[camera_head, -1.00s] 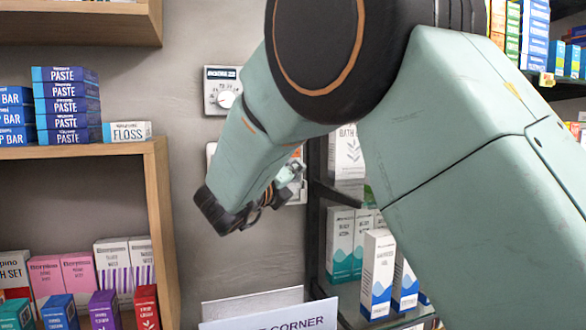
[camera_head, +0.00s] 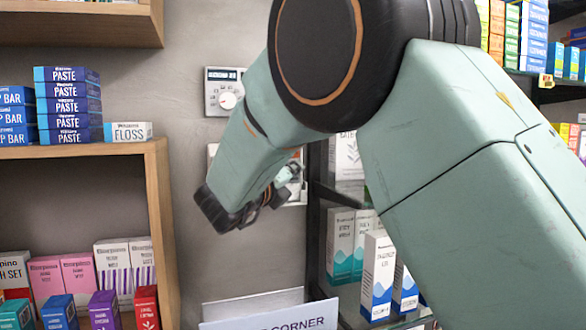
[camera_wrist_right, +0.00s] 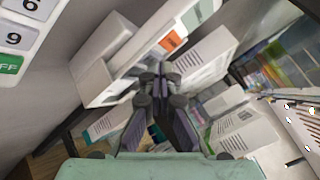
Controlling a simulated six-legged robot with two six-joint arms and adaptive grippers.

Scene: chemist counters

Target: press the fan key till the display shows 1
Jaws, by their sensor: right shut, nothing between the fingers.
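A pale wall panel (camera_head: 211,152) is mostly hidden behind my right arm in the head view. Its fan key and display cannot be made out. In the right wrist view, a keypad (camera_wrist_right: 38,30) at the upper left shows keys 6 and 9 and part of a green key ending in "FF". No key marked fan is readable there. My right gripper (camera_head: 287,178) is near the wall, in front of the hidden panel. In the wrist view its fingers (camera_wrist_right: 158,80) are together and empty, to the right of the keypad. My left gripper is not in view.
A wall thermostat-like unit with a dial (camera_head: 224,92) is above my forearm. A wooden shelf (camera_head: 157,200) with boxes stands left. A dark rack (camera_head: 316,230) with cartons stands right. A white sign (camera_head: 270,318) is below; bare wall lies between shelf and arm.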

